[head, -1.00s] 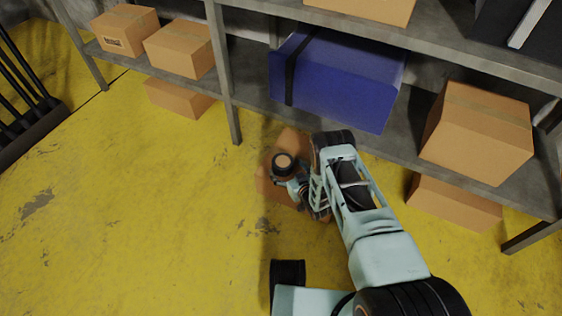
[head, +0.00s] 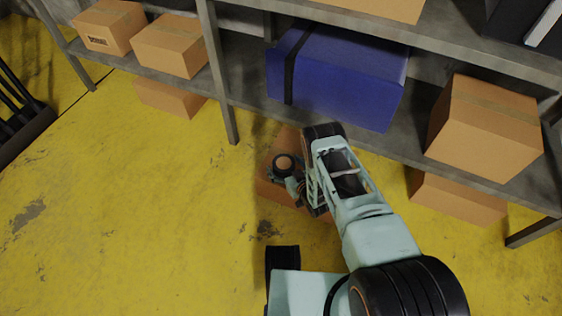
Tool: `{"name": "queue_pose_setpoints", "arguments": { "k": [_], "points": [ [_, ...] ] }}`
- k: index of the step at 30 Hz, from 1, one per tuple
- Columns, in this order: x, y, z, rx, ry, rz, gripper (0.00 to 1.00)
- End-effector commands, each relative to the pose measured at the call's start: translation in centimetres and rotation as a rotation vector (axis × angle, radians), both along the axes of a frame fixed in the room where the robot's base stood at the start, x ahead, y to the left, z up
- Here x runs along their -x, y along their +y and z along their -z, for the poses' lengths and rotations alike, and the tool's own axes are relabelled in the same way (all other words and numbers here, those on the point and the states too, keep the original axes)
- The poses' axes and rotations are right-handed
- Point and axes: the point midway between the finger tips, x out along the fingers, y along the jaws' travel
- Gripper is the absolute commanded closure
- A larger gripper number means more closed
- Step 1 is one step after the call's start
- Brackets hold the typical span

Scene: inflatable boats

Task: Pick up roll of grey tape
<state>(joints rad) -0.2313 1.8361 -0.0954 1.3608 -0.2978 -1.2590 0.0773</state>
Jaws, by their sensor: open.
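A small dark ring with a tan centre (head: 284,166), which looks like the roll of grey tape, shows over a cardboard box (head: 272,192) on the floor in front of the shelf. My gripper (head: 292,184) is right beside the ring, at its lower right side. It is open. The fingers are small and partly hidden by my own wrist, so I cannot tell whether they touch the ring. My arm also covers the right part of the box.
A grey metal shelf (head: 218,75) stands behind, with a blue box (head: 335,80) and a cardboard box (head: 485,125) above my arm's area. Another box (head: 455,197) lies under the shelf at right. The yellow floor (head: 130,230) at left is clear.

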Motion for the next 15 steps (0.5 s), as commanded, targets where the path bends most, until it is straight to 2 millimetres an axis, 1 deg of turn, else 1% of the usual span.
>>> {"name": "queue_pose_setpoints", "arguments": {
  "k": [9,15],
  "points": [
    [0.17,-0.1,0.14,0.001,0.001,0.0,0.16],
    [0.16,-0.09,0.13,0.001,0.001,0.0,0.39]
  ]
}}
